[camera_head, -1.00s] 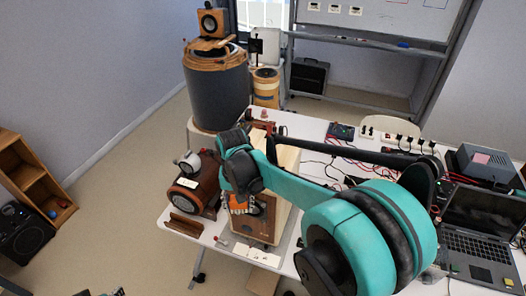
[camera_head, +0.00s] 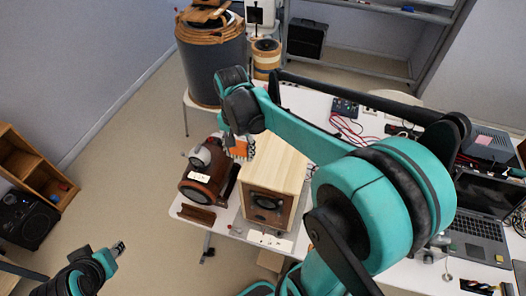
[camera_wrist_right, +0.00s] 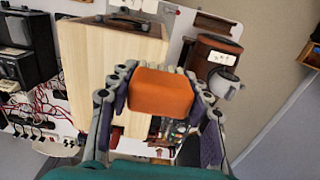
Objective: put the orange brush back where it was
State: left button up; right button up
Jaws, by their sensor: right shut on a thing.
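The orange brush (camera_head: 239,151) is in my right gripper (camera_head: 238,138), above the table, just left of the wooden speaker's top in the head view. Its pale bristles show at one side there. In the right wrist view the orange block of the brush (camera_wrist_right: 162,93) sits between the two fingers, which are shut on it. My left gripper (camera_head: 118,248) is at the lower left of the head view, over the floor, away from the table. Nothing shows in it; its finger gap is too small to judge.
The wooden speaker (camera_head: 277,165) stands right of the brush. A brown cylindrical device (camera_head: 200,182) lies left, with a small brown rail (camera_head: 195,214) near the table's front edge. The laptop (camera_head: 478,220) and red cables (camera_head: 348,130) are to the right.

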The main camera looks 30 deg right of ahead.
aim_at(274, 167)
jog(key=shift+w+d+f, duration=0.3)
jog(key=shift+d+f, duration=0.05)
jog(key=shift+d, duration=0.3)
jog(key=s+d+f, duration=0.1)
jog(key=d, duration=0.1)
jog(key=d+f, duration=0.1)
jog(key=s+d+f, duration=0.1)
jog(key=d, duration=0.1)
jog(key=shift+s+d+f, duration=0.1)
jog(key=shift+s+d, duration=0.25)
jog(key=d+f, duration=0.1)
jog(key=d, duration=0.1)
jog(key=d+f, duration=0.1)
jog(key=shift+s+d+f, duration=0.25)
jog(key=shift+d+f, duration=0.1)
jog(key=shift+d, duration=0.05)
jog(key=shift+s+d+f, duration=0.1)
jog(key=shift+d+f, duration=0.05)
jog(key=shift+d, duration=0.05)
notch_tip(274, 167, down, 3)
jog(key=shift+s+f, duration=0.15)
jog(key=shift+f, duration=0.35)
pick_arm(q)
jog(key=shift+w, duration=0.25)
jog(key=shift+s, duration=0.1)
pick_arm(e)
jog(key=shift+r, duration=0.1)
